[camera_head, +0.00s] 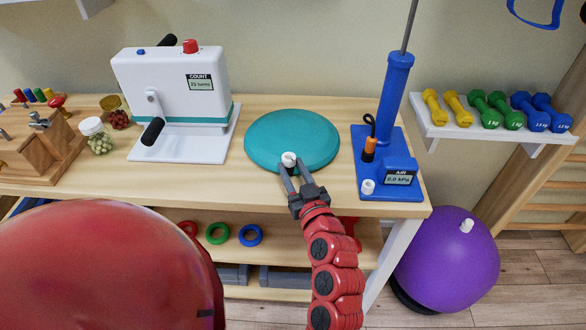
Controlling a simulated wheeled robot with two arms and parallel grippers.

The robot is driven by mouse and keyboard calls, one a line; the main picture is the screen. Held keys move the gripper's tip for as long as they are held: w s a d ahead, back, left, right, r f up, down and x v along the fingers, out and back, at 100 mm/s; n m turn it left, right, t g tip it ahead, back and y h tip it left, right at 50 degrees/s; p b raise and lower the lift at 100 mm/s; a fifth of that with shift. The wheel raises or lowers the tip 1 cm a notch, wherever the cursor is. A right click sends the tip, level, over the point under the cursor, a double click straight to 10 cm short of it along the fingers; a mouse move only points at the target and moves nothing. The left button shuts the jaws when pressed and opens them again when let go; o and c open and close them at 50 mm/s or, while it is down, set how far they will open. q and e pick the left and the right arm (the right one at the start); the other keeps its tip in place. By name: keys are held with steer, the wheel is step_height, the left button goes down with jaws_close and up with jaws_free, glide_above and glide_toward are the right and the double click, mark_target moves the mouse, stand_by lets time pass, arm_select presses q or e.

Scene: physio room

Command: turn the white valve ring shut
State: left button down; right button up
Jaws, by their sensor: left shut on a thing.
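The white valve ring (288,157) sits at the front edge of a round teal cushion (292,136), which lies flat on the wooden bench. My left gripper (291,165) reaches in from below, with its two grey fingers on either side of the ring, shut on it. The fingertips partly cover the ring, and any marking on it is too small to read. My right gripper does not show.
Right of the cushion stands a blue pump (397,100) with a gauge reading 0.0 kPa and a small white piece on its base. Left is a white counter machine (174,90) with a crank. A purple ball (446,262) rests on the right, below a dumbbell shelf (480,128).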

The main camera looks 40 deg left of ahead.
arm_select(q)
steer(key=shift+s+a+r+m+t+h+p, duration=0.1)
steer(key=shift+s+a+m+t+h+p, duration=0.15)
steer(key=shift+m+t+h+p, duration=1.3)
steer(key=shift+s+a+r+m+t+h+p, duration=0.15)
steer(key=shift+m+t+h+p, duration=0.65)
steer(key=shift+p, duration=1.35)
steer(key=shift+s+a+f+m+t+h+p, duration=0.1)
steer(key=shift+s+a+m+t+h+p, duration=0.15)
steer(key=shift+m+t+h+p, duration=1)
steer(key=h+p, duration=0.1)
steer(key=p, duration=0.1)
steer(key=shift+w+g+p, duration=0.1)
steer(key=shift+g+p, duration=0.2)
steer(key=shift+a+m+h+p, duration=0.1)
steer(key=shift+m+h+p, duration=0.2)
steer(key=shift+h+p, duration=0.45)
steer(key=shift+h, duration=0.25)
steer(key=shift+c, duration=2.3)
jaws_free()
steer(key=shift+f, duration=0.2)
